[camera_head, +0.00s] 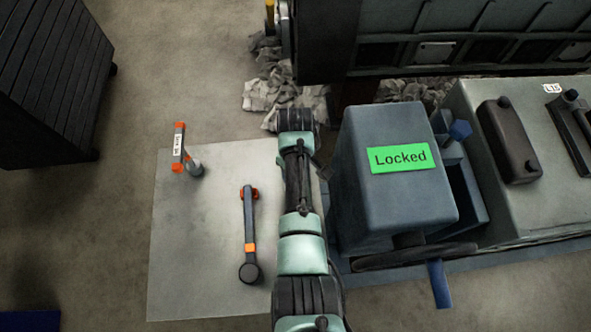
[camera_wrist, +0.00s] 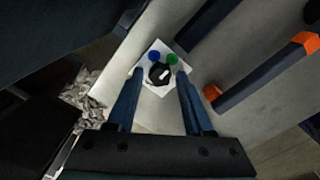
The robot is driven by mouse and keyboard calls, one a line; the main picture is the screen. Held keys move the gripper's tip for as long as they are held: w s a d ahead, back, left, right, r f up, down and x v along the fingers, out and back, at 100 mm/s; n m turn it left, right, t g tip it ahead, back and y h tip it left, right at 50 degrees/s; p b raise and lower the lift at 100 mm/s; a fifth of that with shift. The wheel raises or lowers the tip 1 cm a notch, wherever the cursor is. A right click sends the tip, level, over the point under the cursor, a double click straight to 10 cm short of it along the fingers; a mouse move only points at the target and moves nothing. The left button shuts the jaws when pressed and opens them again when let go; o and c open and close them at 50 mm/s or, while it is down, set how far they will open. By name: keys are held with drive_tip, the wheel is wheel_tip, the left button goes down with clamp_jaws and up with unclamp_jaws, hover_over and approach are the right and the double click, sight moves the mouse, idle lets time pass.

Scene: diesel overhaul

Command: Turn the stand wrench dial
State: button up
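A black dial (camera_wrist: 157,71) with a white pointer mark sits on a small white square plate (camera_wrist: 151,87) in the wrist view. A blue dot (camera_wrist: 154,56) and a green dot (camera_wrist: 172,58) are on the plate at its upper edge. My gripper (camera_wrist: 160,75) is open, with its blue fingers on either side of the dial in the picture. I cannot tell whether they touch it or are still above it. In the head view my arm covers the dial, and the fingers cannot be made out.
A dark bar with orange ends (camera_wrist: 268,76) is close to the right finger. A wrench (camera_head: 249,222) and an orange-ended tool (camera_head: 179,148) are over the pale panel (camera_head: 190,270). A grey machine with a green "Locked" sign (camera_head: 399,158) stands right of my arm. Rubble (camera_head: 270,93) lies behind.

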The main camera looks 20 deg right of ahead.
drive_tip(key=shift+o, duration=0.4)
wheel_tip(320, 180, up, 13)
drive_tip(key=p, duration=0.1)
drive_tip(key=shift+p, duration=0.3)
idle(0.4)
